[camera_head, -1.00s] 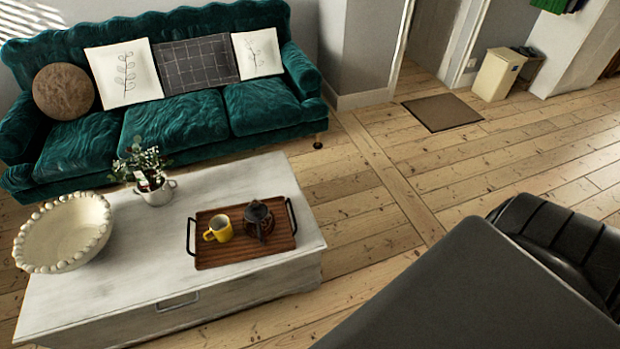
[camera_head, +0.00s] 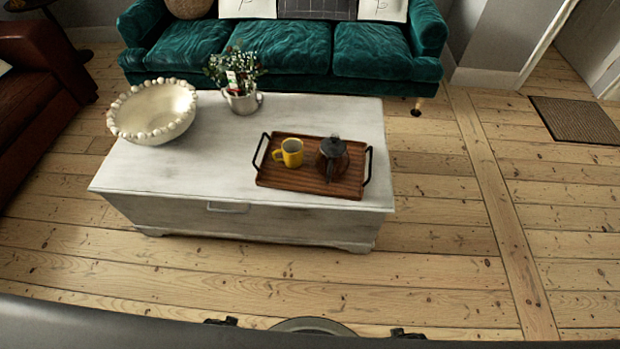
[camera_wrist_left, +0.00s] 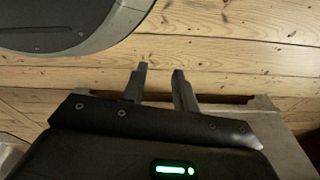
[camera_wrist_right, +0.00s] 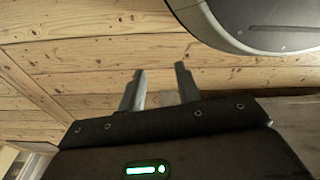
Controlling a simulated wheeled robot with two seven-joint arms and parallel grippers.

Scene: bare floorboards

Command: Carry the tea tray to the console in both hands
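The wooden tea tray (camera_head: 292,177) lies flat on the right part of the white chest-like table (camera_head: 190,182). It has a black handle at its left end and another at its right end. A yellow mug (camera_head: 291,153) and a dark teapot (camera_head: 333,157) stand upright on it. My left gripper (camera_wrist_left: 159,69) shows in the left wrist view, its fingers apart and empty over floorboards. My right gripper (camera_wrist_right: 160,69) shows in the right wrist view, also open and empty over floorboards. Both are away from the tray. I cannot make out a console.
A cream beaded bowl (camera_head: 155,112) and a potted plant (camera_head: 240,90) share the table. A green sofa (camera_head: 285,55) stands behind it. A brown leather seat (camera_head: 38,105) is at the left, a doormat (camera_head: 575,121) at the right. Floorboards in front and to the right are clear.

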